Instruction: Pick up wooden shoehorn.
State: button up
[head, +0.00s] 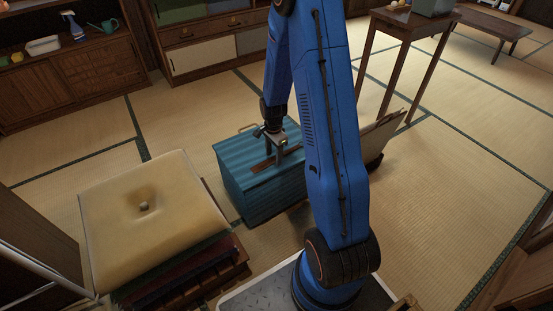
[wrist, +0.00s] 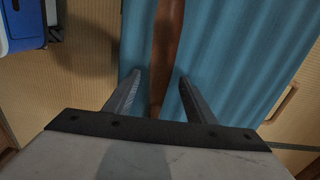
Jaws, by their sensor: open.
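The wooden shoehorn (head: 264,164) is a brown strip lying on the ribbed top of a teal box (head: 234,171). In the wrist view the shoehorn (wrist: 167,50) runs from the top edge down between my two fingers, over the teal surface (wrist: 232,55). My gripper (head: 276,153) points down over the box top, at the shoehorn. In the wrist view my gripper (wrist: 157,82) is open, with one finger on each side of the shoehorn and gaps between. I cannot tell how far the fingertips are above the box. My arm hides part of the box's right side.
A yellow cushion (head: 180,195) on a stack stands left of the box. A tall wooden stand (head: 398,25) is at the back right. Low cabinets (head: 95,70) line the back. Tatami floor (head: 450,150) is clear at right.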

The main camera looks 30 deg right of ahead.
jog(key=c, duration=1.2)
jog(key=shift+r, duration=0.15)
